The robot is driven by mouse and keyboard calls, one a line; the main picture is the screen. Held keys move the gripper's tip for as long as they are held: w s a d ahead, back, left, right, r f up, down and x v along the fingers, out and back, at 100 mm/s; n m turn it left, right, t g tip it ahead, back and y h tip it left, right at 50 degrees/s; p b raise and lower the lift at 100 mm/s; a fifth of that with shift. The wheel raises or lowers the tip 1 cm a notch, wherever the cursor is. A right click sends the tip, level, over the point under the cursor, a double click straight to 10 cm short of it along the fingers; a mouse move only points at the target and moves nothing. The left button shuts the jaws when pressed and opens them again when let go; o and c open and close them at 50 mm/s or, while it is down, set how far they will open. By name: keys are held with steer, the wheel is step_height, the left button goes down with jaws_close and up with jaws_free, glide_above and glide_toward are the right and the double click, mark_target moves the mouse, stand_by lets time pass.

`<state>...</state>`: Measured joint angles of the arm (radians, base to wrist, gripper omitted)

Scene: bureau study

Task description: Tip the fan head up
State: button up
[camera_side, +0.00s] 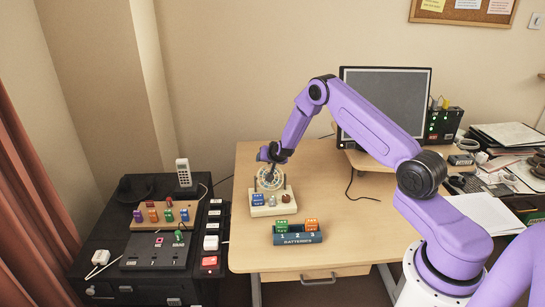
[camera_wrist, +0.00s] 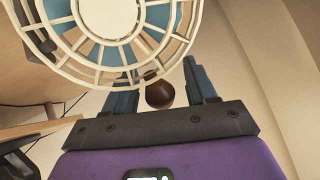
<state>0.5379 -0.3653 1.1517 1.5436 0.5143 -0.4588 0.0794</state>
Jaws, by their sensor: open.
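My gripper (camera_side: 270,154) is at the top of the fan head. In the wrist view my gripper (camera_wrist: 160,78) is open, with a dark brown round knob (camera_wrist: 159,93) showing between its fingers. The cage partly hides the left finger. I cannot tell whether either finger touches the fan.
A battery holder (camera_side: 298,238) with green and orange cells stands in front of the fan. A monitor (camera_side: 386,100) stands behind at right. A black cabinet (camera_side: 105,190) with panels and switches is at left. The desk (camera_side: 365,225) is clear right of the fan.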

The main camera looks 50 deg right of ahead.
steer(key=v, duration=1.7)
steer(key=shift+a, duration=0.15)
steer(key=s+a+r+n+g+y, duration=0.2)
steer(key=s+a+r+n+y, duration=0.25)
steer(key=a, duration=0.65)
steer(key=s+a+r+n+g+y, duration=0.1)
steer(key=s+a+n+g+y, duration=0.15)
steer(key=s+a+n, duration=0.65)
steer(key=s+a+r+n+g, duration=0.1)
steer(key=s+a, duration=0.2)
steer(key=s, duration=0.4)
steer(key=s+a+r+n+g, duration=0.2)
steer(key=s, duration=0.4)
steer(key=s+d+r+n+g+h, duration=0.1)
steer(key=s+d+n, duration=0.4)
steer(key=s, duration=0.6)
steer(key=shift+s+r+h, duration=0.35)
steer(key=shift+r+h, duration=0.25)
steer(key=shift+n, duration=0.25)
